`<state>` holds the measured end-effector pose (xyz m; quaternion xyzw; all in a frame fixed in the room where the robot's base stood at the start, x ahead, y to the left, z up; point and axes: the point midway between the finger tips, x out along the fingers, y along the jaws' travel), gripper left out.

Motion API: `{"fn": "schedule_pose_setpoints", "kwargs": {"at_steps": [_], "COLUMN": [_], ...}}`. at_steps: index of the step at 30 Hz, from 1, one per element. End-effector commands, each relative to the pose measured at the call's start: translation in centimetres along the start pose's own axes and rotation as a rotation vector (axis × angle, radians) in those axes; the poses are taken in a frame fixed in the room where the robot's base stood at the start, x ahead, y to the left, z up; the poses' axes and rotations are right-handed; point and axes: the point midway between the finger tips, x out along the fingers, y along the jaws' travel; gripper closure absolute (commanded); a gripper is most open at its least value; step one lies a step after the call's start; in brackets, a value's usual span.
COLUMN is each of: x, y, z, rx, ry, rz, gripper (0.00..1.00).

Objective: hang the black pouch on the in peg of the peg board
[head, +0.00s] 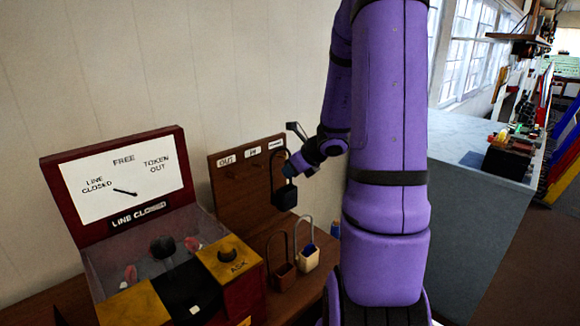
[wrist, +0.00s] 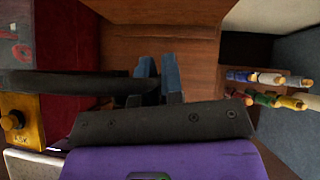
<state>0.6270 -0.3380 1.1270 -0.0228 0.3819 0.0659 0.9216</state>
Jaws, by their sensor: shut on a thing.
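The black pouch (head: 285,195) hangs upright below its thin loop, in front of the right part of the brown peg board (head: 228,197) in the head view. My gripper (head: 291,168) is shut on the pouch at its loop. In the wrist view my blue fingertips (wrist: 158,78) are close together, with a dark band beside them. The board carries an OUT label (head: 226,160), an IN label (head: 252,152) and a third label (head: 276,144). A short peg (head: 257,166) shows under the IN label. I cannot tell whether the loop touches any peg.
A brown pouch (head: 285,276) and a cream pouch (head: 308,259) with upright loops stand below the board. The lever box (head: 225,262) with its dial panel (head: 123,186) is close on the left. A grey counter (head: 470,190) lies to the right.

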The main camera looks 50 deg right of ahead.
Motion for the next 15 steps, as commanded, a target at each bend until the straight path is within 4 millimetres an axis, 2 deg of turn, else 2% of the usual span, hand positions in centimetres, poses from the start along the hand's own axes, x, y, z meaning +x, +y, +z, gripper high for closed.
{"fn": "schedule_pose_setpoints", "kwargs": {"at_steps": [15], "x": [3.7], "y": [0.0], "z": [-3.6], "rx": [0.001], "ry": [-0.001], "rz": [0.002], "gripper": [1.00]}}
